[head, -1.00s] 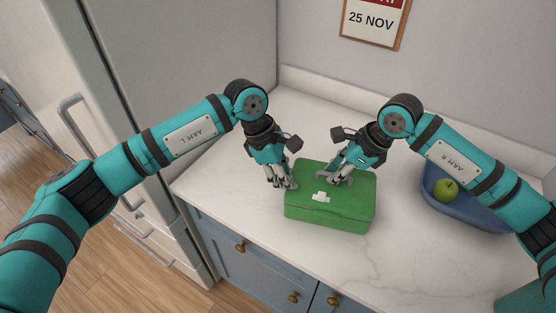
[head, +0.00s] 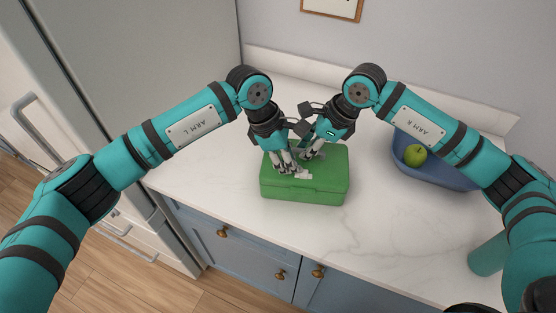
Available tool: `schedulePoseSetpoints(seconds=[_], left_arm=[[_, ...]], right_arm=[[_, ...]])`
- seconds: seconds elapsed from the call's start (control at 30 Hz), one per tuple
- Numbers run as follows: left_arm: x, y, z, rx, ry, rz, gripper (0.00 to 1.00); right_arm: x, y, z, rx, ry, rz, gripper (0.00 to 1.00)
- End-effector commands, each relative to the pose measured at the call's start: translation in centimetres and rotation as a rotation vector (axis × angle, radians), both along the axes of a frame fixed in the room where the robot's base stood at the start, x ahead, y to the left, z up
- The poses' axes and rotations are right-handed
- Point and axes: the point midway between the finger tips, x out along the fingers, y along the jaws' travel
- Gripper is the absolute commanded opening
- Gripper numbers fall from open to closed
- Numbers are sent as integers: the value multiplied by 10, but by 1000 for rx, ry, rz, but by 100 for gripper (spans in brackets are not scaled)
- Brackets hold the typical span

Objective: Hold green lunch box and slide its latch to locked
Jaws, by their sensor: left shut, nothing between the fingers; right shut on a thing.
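The green lunch box (head: 330,184) sits closed and flat on the white counter. Its small white latch (head: 303,175) is on the lid near the front edge. My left gripper (head: 289,171) is shut and empty, its fingertips low over the lid just left of the latch; I cannot tell whether they touch it. My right gripper (head: 307,156) is shut on the lunch box at the top of its lid, behind the latch. The fingers hide the exact grip and part of the lid.
A blue bowl (head: 452,176) with a green apple (head: 414,155) stands at the right, partly behind my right arm. A teal cylindrical thing (head: 487,256) is at the lower right. A fridge (head: 160,80) stands at the left. The counter in front of the box is clear.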

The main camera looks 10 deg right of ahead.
Motion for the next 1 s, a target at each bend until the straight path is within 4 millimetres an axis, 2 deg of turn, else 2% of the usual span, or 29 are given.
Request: schedulePoseSetpoints(seconds=[0.03, 0.1, 0.47, 0.57, 0.73, 0.8, 1.0], left_arm=[[-3, -9, 0, -1, 0, -2, 0], [-5, -14, 0, 0, 0, -1, 0], [-4, -12, 0, 0, 0, 1, 0], [-1, -4, -1, 1, 0, 4, 0], [10, 27, -1, 3, 0, 7, 0], [12, 31, 18, -2, -6, 1, 0], [17, 46, 59, -1, -4, 1, 0]], right_arm=[[0, 1, 1, 2, -1, 1, 0], [0, 1, 1, 1, -2, 1, 0], [0, 0, 1, 1, -2, 1, 0], [0, 1, 1, 1, -2, 1, 0], [0, 0, 1, 1, -2, 0, 0], [0, 0, 1, 1, -2, 0, 0], [0, 0, 1, 2, -1, 1, 0]])
